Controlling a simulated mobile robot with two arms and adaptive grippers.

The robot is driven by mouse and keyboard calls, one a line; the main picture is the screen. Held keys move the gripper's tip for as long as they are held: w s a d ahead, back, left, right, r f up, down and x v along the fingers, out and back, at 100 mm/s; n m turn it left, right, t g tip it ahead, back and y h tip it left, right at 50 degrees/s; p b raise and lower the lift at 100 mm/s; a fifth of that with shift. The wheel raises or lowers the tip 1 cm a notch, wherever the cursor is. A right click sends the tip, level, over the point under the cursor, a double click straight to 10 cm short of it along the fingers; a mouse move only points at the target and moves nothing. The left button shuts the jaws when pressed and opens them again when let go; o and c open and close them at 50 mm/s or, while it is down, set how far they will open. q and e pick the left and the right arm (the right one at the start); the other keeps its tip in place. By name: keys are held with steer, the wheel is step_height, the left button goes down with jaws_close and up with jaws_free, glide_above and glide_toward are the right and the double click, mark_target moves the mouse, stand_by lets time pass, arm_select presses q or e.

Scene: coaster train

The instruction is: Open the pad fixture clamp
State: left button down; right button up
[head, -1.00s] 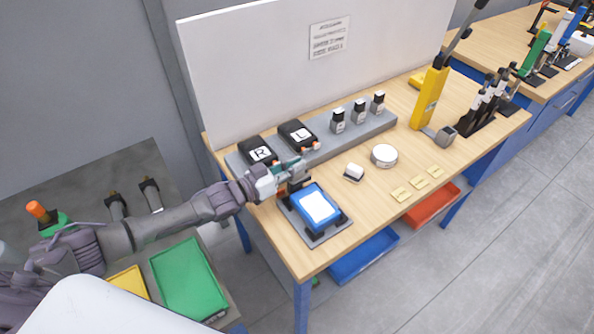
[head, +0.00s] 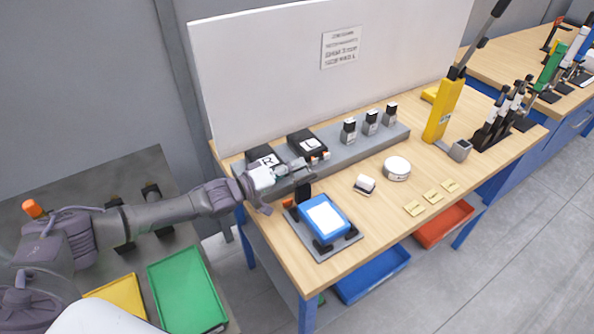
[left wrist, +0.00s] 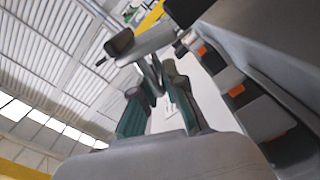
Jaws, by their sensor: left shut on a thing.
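The pad fixture is a grey plate (head: 337,246) near the table's front-left corner, with a blue pad with a white top (head: 326,219) on it between black supports. At its back edge stands a dark clamp part (head: 303,192), upright, with a small orange piece (head: 287,202) beside it. My left gripper (head: 304,174) is above and behind the fixture, shut on what looks like the clamp lever; its hold is small in the head view. In the left wrist view the green-padded fingers (left wrist: 156,82) close near a light metal bar (left wrist: 152,42) with a black grip (left wrist: 119,43). My right gripper is not in view.
Black boxes marked R (head: 266,158) and L (head: 308,144) sit on a grey rack (head: 345,149) just behind my gripper. A white disc (head: 397,168), a small white block (head: 365,184) and yellow pads (head: 432,197) lie to the right. A white panel (head: 290,80) stands behind.

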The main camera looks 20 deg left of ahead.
arm_select(q)
steer(key=shift+w+a+f+n, duration=0.2)
steer(key=shift+a+n, duration=0.1)
steer(key=shift+n, duration=0.4)
steer(key=c, duration=1.2)
jaws_free()
steer(key=shift+f, duration=0.15)
steer(key=shift+c, duration=0.2)
steer(key=shift+s, duration=0.1)
steer(key=v, duration=1.2)
